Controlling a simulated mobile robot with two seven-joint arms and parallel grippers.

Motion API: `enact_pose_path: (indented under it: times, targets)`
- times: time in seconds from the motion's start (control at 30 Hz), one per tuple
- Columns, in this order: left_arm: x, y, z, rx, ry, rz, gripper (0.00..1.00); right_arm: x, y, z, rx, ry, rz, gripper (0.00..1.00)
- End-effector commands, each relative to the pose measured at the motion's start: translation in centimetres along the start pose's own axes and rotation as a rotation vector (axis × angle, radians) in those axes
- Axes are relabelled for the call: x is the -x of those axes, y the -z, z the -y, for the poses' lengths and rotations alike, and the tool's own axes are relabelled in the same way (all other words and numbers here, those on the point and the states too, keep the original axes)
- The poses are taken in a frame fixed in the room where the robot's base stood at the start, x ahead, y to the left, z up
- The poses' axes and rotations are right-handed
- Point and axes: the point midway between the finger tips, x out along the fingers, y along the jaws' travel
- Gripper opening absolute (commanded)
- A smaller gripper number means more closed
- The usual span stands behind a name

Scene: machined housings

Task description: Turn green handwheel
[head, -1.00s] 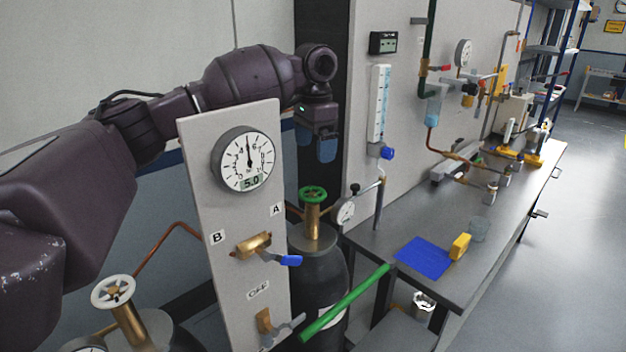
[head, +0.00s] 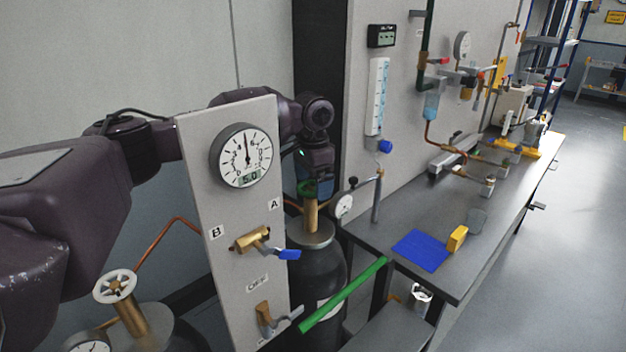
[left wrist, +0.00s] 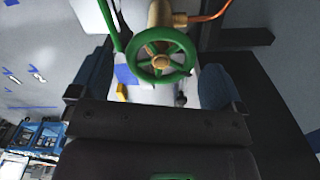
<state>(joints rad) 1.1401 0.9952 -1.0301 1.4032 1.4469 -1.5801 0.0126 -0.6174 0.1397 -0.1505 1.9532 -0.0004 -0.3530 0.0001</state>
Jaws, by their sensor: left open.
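The green handwheel (head: 309,189) sits on a brass valve on top of a dark gas cylinder (head: 318,275), behind the gauge panel. In the left wrist view the handwheel (left wrist: 160,56) shows face-on with its brass hub and spokes. My left gripper (head: 309,181) is at the handwheel in the head view and partly hides it. In the left wrist view my left gripper (left wrist: 156,85) is open, with one blue finger on each side of the wheel. A gap shows between each finger and the rim. My right gripper is not in view.
The upright panel (head: 205,190) with gauge (head: 243,156) and blue-handled valve (head: 262,243) stands in front of my left arm. A green bar (head: 343,294) slants in front of the cylinder. A second cylinder has a white handwheel (head: 115,286). The bench (head: 470,235) is at right.

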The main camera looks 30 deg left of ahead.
Motion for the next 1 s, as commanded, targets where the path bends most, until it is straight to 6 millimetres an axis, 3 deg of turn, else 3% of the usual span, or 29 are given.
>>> enact_pose_path:
  times: [0.13,0.4,0.47,0.77,1.0]
  targets:
    - [-0.01,0.0,0.0,0.0,0.0,0.0,0.93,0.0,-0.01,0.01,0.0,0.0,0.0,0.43]
    - [0.02,-0.01,0.01,0.0,0.0,0.0,0.52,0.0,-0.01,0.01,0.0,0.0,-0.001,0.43]
    - [0.02,-0.01,0.02,0.0,0.0,0.0,0.45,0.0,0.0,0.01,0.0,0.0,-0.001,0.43]
    - [0.02,0.0,-0.03,-0.042,-0.001,0.0,0.45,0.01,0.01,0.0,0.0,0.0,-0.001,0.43]
    - [0.04,0.0,-0.13,-0.185,0.0,-0.001,0.45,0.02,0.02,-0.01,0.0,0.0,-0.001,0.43]
